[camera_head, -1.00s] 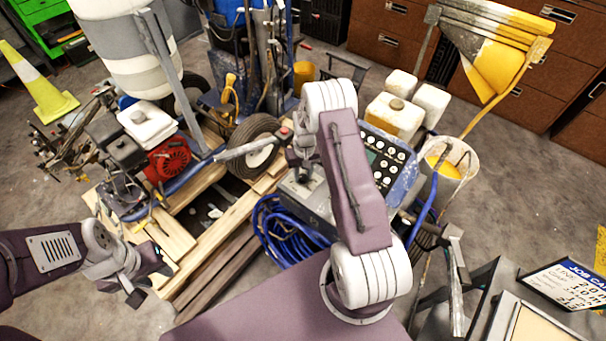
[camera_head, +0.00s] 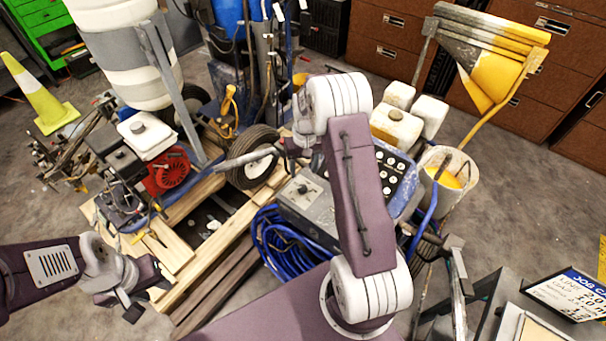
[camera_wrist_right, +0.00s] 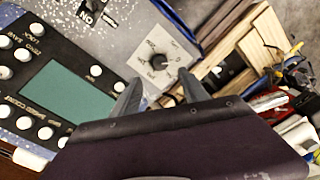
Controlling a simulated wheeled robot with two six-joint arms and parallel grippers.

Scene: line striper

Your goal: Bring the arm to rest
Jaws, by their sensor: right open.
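My right arm rises from the lower middle of the head view and bends at a white elbow joint. Its purple link covers part of the control panel. My right gripper (camera_wrist_right: 159,80) shows in the right wrist view with two dark fingers apart and nothing between them. Beyond the fingers lies the grey control box (camera_wrist_right: 120,40) with a dial knob (camera_wrist_right: 159,62) and a green screen (camera_wrist_right: 66,92). The knob also shows in the head view (camera_head: 303,189). My left gripper (camera_head: 146,292) hangs at lower left; its jaw gap is unclear.
The striper's red engine (camera_head: 167,172) and wheel (camera_head: 252,157) stand left of my right arm, near wooden planks (camera_head: 215,245). A blue hose coil (camera_head: 277,243) lies beside the box. A paint bucket (camera_head: 447,178) and a cart with a job card (camera_head: 572,294) are at right.

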